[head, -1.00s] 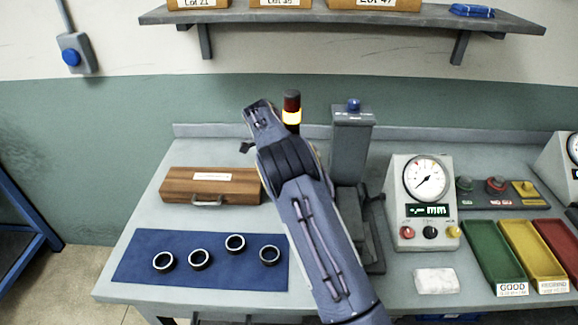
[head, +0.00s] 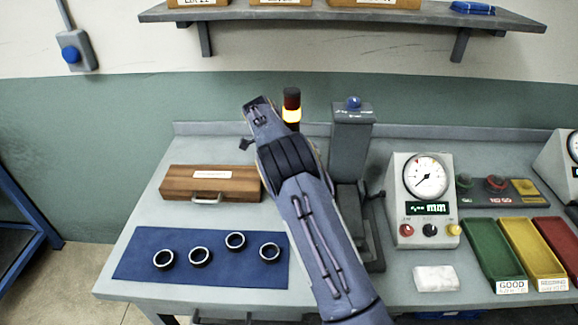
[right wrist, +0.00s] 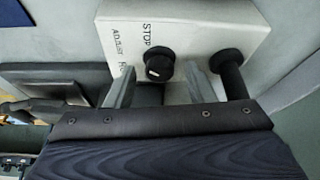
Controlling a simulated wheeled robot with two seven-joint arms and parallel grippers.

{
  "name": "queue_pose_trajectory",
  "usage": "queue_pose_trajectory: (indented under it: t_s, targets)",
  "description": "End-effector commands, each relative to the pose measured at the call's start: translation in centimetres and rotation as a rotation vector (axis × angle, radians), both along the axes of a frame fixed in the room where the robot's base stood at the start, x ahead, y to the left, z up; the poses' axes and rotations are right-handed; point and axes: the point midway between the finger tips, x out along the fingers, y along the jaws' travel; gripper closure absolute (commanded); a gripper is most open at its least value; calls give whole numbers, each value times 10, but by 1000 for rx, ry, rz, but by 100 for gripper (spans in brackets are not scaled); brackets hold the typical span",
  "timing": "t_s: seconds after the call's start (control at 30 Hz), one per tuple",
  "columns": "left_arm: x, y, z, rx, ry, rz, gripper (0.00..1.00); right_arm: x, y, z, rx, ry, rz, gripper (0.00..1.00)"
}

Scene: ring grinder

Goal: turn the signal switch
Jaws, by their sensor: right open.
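The signal switch (right wrist: 159,64) is a black round knob with a white mark on a pale box (right wrist: 205,28). The lettering beside it reads STOP and ADJUST, with a third label partly covered. My right gripper (right wrist: 158,78) is open, with one finger on each side of the knob in the right wrist view. I cannot tell whether either finger touches it. In the head view my right arm hides the switch box. My left gripper is not in view.
A black cylindrical part (right wrist: 231,72) stands just right of the fingers. In the head view, a wooden case (head: 212,183) and a blue mat (head: 140,262) with several rings lie left of my arm. A grey column (head: 352,140) and a gauge box (head: 408,180) stand to its right.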

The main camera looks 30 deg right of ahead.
Motion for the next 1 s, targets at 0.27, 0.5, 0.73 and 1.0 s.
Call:
queue_pose_trajectory:
  t_s: [0.27, 0.5, 0.73, 1.0]
  targets:
    - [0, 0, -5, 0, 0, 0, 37, 8, 15, 40, -1, -7, 2, 51]
    - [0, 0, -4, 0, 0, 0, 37, 11, 25, 67, -1, -4, 2, 51]
    - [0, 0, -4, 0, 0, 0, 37, 12, 27, 70, 0, -3, 1, 51]
    - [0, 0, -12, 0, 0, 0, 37, 5, 24, 65, 44, 8, 64, 51]
